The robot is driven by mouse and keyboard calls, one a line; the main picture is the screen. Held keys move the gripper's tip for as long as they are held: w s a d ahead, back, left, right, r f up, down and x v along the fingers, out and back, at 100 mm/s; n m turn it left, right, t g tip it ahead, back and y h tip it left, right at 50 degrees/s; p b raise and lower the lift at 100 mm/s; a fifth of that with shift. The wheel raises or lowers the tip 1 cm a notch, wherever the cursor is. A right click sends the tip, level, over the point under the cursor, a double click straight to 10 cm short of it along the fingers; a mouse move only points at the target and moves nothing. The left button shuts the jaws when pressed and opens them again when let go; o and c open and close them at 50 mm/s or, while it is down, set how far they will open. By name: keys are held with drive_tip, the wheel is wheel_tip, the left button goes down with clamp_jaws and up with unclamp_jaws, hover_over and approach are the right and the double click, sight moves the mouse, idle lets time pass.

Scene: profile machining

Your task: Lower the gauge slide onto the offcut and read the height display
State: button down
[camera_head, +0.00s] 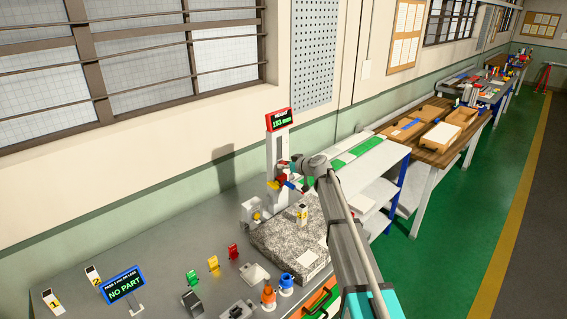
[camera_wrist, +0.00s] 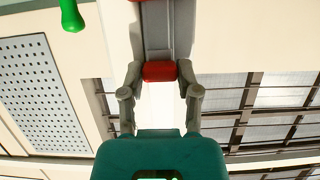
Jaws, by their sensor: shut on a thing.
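The height gauge is a white column (camera_head: 278,158) standing at the back of the granite plate (camera_head: 262,238). Its red-framed display (camera_head: 282,120) on top shows green digits that look like 153 mm. My gripper (camera_head: 293,176) is at the column, well above the plate. In the wrist view my gripper (camera_wrist: 160,72) is shut on a red grip, which I take as part of the gauge slide (camera_wrist: 160,71). A small pale upright block with a yellow mark, probably the offcut (camera_head: 302,214), stands on the plate below and to the right of the slide.
A blue-framed sign (camera_head: 122,285) reads NO PART. Numbered cards (camera_head: 52,300), coloured tags (camera_head: 213,264) and orange and blue items (camera_head: 268,296) stand on the grey bench in front. A small grey block (camera_head: 251,211) is left of the column. White shelving (camera_head: 365,160) is behind my arm.

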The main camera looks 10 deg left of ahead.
sight(283, 177)
drive_tip(key=shift+f+b, duration=0.4)
drive_tip(key=shift+f, duration=0.35)
drive_tip(key=shift+f+b, duration=1.25)
drive_tip(key=shift+b, duration=0.25)
drive_tip(key=shift+f+b, duration=0.9)
idle(1.4)
idle(0.5)
drive_tip(key=shift+c, duration=2.2)
unclamp_jaws()
drive_tip(key=shift+s+d, duration=0.95)
drive_tip(key=shift+d, duration=0.25)
drive_tip(key=shift+s+d, duration=0.9)
drive_tip(key=shift+d, duration=0.3)
